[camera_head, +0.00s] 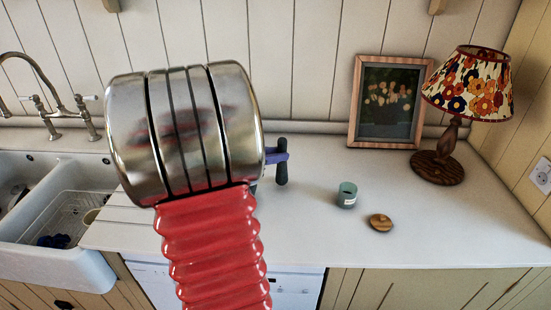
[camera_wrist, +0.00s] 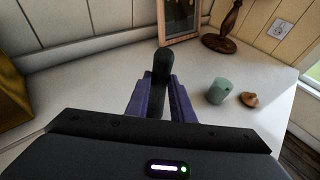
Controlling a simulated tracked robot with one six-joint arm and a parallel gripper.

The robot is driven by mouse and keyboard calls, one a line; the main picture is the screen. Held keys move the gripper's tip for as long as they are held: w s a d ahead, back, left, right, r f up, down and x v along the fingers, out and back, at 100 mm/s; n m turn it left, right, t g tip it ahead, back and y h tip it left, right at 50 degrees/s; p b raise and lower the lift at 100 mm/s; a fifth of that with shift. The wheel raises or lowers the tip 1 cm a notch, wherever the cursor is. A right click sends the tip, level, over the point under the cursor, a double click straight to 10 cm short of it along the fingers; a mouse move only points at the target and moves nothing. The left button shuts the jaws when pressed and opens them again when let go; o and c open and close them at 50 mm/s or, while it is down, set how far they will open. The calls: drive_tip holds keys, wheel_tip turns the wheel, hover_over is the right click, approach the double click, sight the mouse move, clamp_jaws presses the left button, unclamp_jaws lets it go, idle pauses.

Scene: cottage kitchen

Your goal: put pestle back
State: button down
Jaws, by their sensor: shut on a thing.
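The pestle (camera_head: 282,175) is a dark, rounded stick. My gripper (camera_head: 277,157) has purple fingers and is shut on it, holding it roughly upright over the counter. In the wrist view the pestle (camera_wrist: 161,66) stands up between the two fingers of my gripper (camera_wrist: 160,92); its lower part is hidden by my gripper. I cannot tell how far its lower end is from the counter. No mortar can be made out in either view; my arm covers part of the counter in the head view.
A teal jar (camera_head: 347,195) and a wooden lid (camera_head: 380,222) sit on the white counter (camera_head: 450,225) to the right. A framed picture (camera_head: 354,118) and a floral lamp (camera_head: 453,120) stand behind. A white sink (camera_head: 50,265) is at left. The right front counter is clear.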

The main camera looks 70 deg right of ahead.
drive_tip(key=shift+f, duration=0.8)
drive_tip(key=c, duration=1.5)
unclamp_jaws()
drive_tip(key=shift+c, duration=0.2)
drive_tip(key=v, duration=1.2)
drive_tip(key=shift+a, duration=0.15)
